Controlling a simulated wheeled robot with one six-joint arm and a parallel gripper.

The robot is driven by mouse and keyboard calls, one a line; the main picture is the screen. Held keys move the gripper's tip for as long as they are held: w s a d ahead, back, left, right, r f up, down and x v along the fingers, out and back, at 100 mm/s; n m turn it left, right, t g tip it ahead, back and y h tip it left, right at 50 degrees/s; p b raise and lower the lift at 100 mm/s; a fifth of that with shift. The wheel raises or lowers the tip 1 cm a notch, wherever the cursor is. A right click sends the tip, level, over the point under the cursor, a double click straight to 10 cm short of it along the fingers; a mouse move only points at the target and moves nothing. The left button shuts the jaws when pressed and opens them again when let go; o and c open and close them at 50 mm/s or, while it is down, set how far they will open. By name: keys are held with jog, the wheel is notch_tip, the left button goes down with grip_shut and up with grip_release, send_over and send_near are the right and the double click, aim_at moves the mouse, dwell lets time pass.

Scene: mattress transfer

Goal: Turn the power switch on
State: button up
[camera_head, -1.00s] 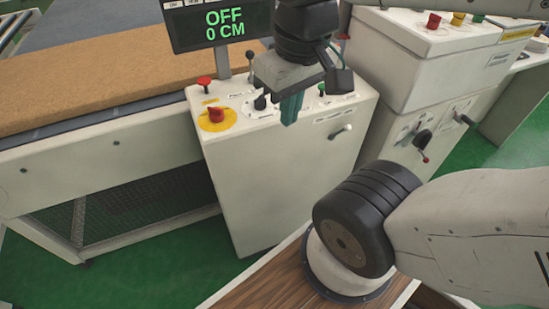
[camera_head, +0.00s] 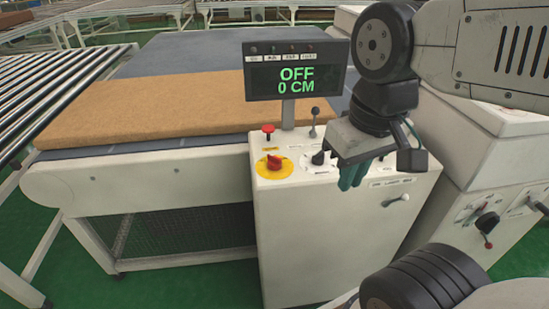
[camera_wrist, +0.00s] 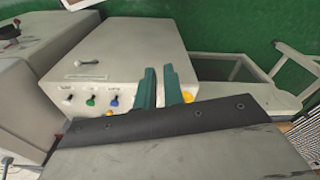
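The control box (camera_head: 330,235) has a sloped top panel. A red rotary switch (camera_head: 274,164) sits on a yellow disc at the panel's left. A black knob (camera_head: 318,158) lies to its right. The display (camera_head: 296,72) above reads "OFF" and "0 CM". My gripper (camera_head: 351,182) is over the panel's front edge, right of the red switch and apart from it. In the wrist view, its two teal fingers (camera_wrist: 160,76) stand apart with an empty gap. The yellow disc (camera_wrist: 189,96) shows just right of them, partly hidden; the red switch is hidden there.
A red mushroom button (camera_head: 268,129) and a black-knobbed lever (camera_head: 314,118) stand behind the switches. A brown mattress (camera_head: 150,108) lies on the conveyor at left. Another control cabinet (camera_head: 475,190) stands at right. Several coloured knobs (camera_wrist: 90,101) line the panel in the wrist view.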

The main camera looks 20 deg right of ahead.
jog(key=o, duration=0.5)
jog(key=shift+f, duration=0.15)
jog(key=o, duration=0.4)
jog(key=shift+w+a+f+g, duration=0.1)
jog(key=shift+w+f+g, duration=0.25)
jog(key=shift+w, duration=0.2)
jog(key=shift+w+f+g, duration=0.25)
jog(key=shift+w+g, duration=0.1)
jog(key=shift+w, duration=0.2)
jog(key=shift+c, duration=0.2)
jog(key=n, duration=0.6)
send_over(275, 156)
notch_tip(275, 156, down, 5)
jog(key=shift+f, duration=0.35)
notch_tip(275, 156, down, 7)
jog(key=shift+f, duration=0.1)
jog(key=c, duration=1)
